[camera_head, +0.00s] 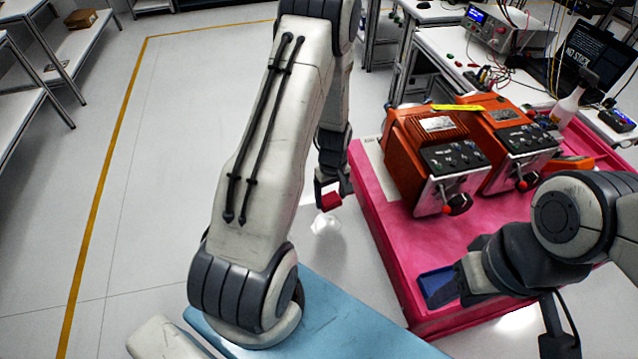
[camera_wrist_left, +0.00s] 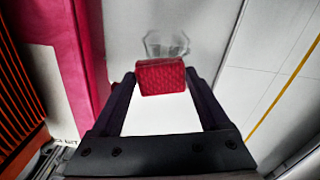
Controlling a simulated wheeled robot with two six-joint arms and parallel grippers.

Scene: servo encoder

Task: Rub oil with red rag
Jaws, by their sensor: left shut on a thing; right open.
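My left gripper (camera_head: 330,193) is shut on the red rag (camera_head: 330,201). It holds the rag above the floor, just left of the pink table's edge. In the left wrist view the red rag (camera_wrist_left: 161,77) sits between the tips of my left gripper (camera_wrist_left: 160,80). A clear, glossy oil patch (camera_head: 325,223) lies on the pale floor below the rag. It also shows just beyond the rag in the left wrist view (camera_wrist_left: 165,46), partly hidden by it. My right gripper (camera_head: 458,284) is open over the pink table, close to a blue object; whether they touch is unclear.
The pink table (camera_head: 390,245) carries two orange machines (camera_head: 430,150) and the blue object (camera_head: 436,284). A white spray bottle (camera_head: 567,105) stands behind them. A workbench with electronics (camera_head: 500,30) is at the back right. Open floor (camera_head: 170,150) with a yellow line lies left.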

